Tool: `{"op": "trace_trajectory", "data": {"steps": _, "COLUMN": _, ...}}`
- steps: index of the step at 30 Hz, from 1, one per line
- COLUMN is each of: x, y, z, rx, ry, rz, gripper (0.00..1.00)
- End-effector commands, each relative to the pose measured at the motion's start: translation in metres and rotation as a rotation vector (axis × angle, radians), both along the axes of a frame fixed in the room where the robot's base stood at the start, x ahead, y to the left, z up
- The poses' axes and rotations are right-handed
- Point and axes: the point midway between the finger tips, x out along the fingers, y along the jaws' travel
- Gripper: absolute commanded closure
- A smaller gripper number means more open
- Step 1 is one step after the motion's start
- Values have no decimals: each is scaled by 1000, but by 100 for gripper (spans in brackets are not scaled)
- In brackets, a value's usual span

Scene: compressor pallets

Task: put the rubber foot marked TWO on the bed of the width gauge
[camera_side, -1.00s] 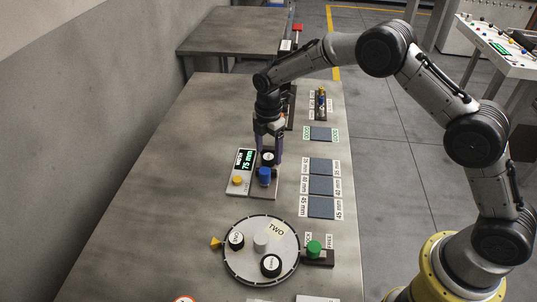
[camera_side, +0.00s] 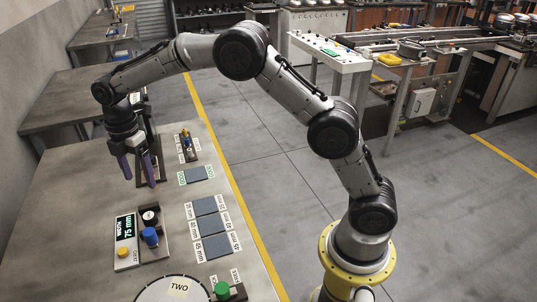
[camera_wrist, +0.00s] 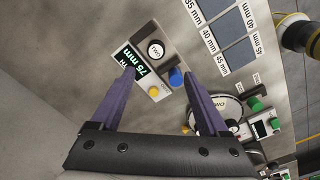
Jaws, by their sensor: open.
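The width gauge (camera_side: 126,256) is on the bench, its display reading 75 mm, with a yellow button and a blue knob (camera_side: 150,237). A black rubber foot with a white top (camera_side: 151,216) stands upright on the gauge's bed behind the blue knob. In the wrist view the foot's top (camera_wrist: 156,48) reads TWO. My gripper (camera_side: 142,183) is open and empty, above the bench and behind the gauge, apart from the foot. In the wrist view its fingers (camera_wrist: 158,76) are spread, with the gauge beyond them.
The round turntable (camera_side: 150,292) with a TWO label is cut off at the side view's bottom edge. A green knob (camera_side: 221,290) is beside it. Dark size-labelled pads (camera_side: 211,226) lie right of the gauge. A small stand (camera_side: 186,145) is near the bench's right edge.

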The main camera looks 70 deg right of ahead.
Motion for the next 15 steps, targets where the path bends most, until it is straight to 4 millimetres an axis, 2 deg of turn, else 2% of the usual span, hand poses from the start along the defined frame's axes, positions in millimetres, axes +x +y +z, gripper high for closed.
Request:
{"op": "trace_trajectory", "data": {"steps": 1, "x": -9, "y": -5, "z": 19, "rx": 5, "ry": -23, "rz": -53, "gripper": 22}}
{"op": "trace_trajectory", "data": {"steps": 6, "x": -61, "y": -26, "z": 79, "rx": 36, "ry": -99, "rz": -326, "gripper": 22}}
{"op": "trace_trajectory", "data": {"steps": 9, "x": -98, "y": -39, "z": 106, "rx": 64, "ry": -145, "rz": -498, "gripper": 22}}
{"op": "trace_trajectory", "data": {"steps": 15, "x": -181, "y": -60, "z": 140, "rx": 142, "ry": -229, "rz": -837, "gripper": 22}}
